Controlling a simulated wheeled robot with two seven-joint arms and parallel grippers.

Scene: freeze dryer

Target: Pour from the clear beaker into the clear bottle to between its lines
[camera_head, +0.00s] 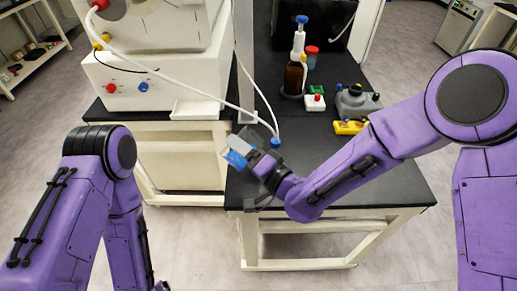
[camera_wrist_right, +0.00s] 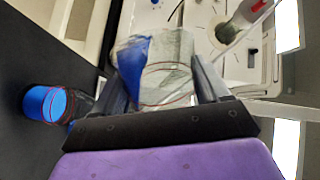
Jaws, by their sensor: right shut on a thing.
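My right gripper (camera_head: 258,163) is shut on the clear beaker (camera_head: 234,154), which holds blue liquid and is tilted out past the table's left edge. In the right wrist view the beaker (camera_wrist_right: 172,78) is between the fingers of the gripper (camera_wrist_right: 165,92), with blue liquid along its left side and a thin red ring around it. The clear bottle (camera_wrist_right: 48,104) stands left of the gripper over the black table, apart from the beaker, with blue and thin red lines showing. My left gripper is out of view.
The black table (camera_head: 390,183) carries a brown bottle (camera_head: 293,77), a red-button box (camera_head: 315,103), a grey device (camera_head: 357,102) and a yellow item (camera_head: 348,127) toward the back. A white tube (camera_head: 215,97) from the white machine (camera_head: 150,82) hangs near the gripper.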

